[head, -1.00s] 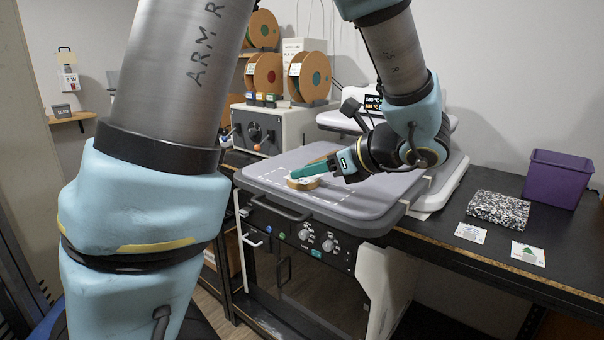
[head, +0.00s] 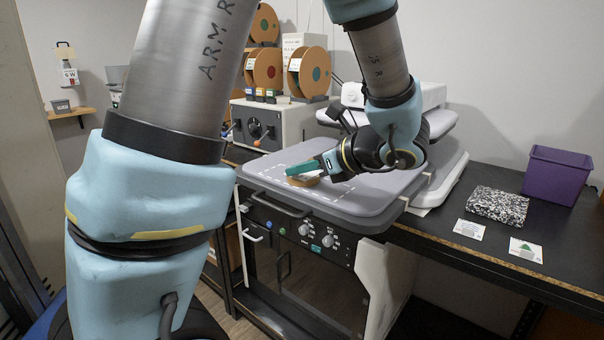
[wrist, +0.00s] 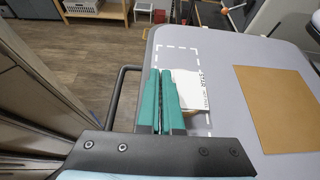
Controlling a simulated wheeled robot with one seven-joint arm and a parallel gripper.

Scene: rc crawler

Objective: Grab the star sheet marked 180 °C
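My gripper (head: 316,166) reaches over the left part of the grey press bed in the head view. In the wrist view its two teal fingers (wrist: 162,95) lie side by side with only a thin dark line between them, and I see nothing held. I cannot make out a star or a 180 °C mark on any sheet.
The press bed (head: 345,200) has a dashed outline. A tan square (wrist: 275,105) lies on it.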

